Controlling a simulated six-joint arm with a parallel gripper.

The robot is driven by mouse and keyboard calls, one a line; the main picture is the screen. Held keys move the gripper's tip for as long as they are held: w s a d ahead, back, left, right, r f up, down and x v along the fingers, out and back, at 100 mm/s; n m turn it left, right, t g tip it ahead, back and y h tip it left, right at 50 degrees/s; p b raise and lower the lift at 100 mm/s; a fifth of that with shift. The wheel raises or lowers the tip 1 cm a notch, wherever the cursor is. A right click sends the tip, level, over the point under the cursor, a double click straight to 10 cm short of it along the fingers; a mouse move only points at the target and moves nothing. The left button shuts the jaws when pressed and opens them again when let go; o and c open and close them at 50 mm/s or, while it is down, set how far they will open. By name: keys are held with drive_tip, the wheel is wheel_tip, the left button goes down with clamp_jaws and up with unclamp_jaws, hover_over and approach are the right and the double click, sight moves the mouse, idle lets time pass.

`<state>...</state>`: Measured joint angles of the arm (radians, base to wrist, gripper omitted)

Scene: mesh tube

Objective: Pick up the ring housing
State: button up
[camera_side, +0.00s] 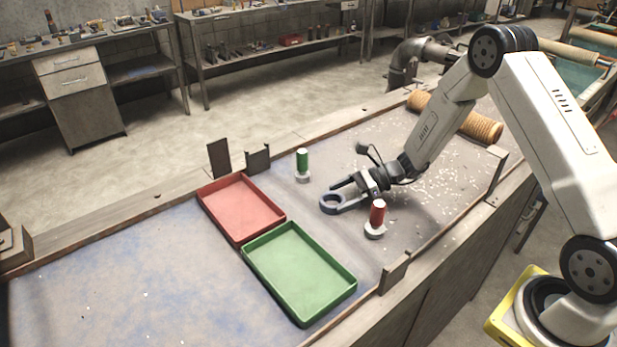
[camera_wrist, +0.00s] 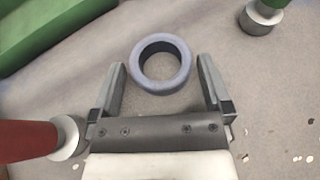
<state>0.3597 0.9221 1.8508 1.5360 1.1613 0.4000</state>
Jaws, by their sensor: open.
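The ring housing is a blue-grey ring (camera_side: 328,205) lying on the worktable between the red and green posts. In the wrist view the ring (camera_wrist: 137,73) sits just beyond and partly between the fingertips, with its open centre showing the table. My gripper (camera_side: 339,192) is low over the table at the ring. In the wrist view the gripper (camera_wrist: 160,68) is open, with one finger on each side of the ring's near part. A small gap shows between the ring and each finger; whether the fingers are level with the ring I cannot tell.
A red-topped post (camera_side: 377,213) stands close to my gripper, and a green-topped post (camera_side: 302,163) stands beyond the ring. A red tray (camera_side: 283,212) and a green tray (camera_side: 352,292) lie to the left. A tan roll (camera_side: 480,128) lies behind. White chips litter the table.

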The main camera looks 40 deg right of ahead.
drive_tip(key=shift+x, duration=0.8)
drive_tip(key=c, duration=1.3)
drive_tip(key=shift+c, duration=0.2)
drive_tip(key=shift+r, duration=0.2)
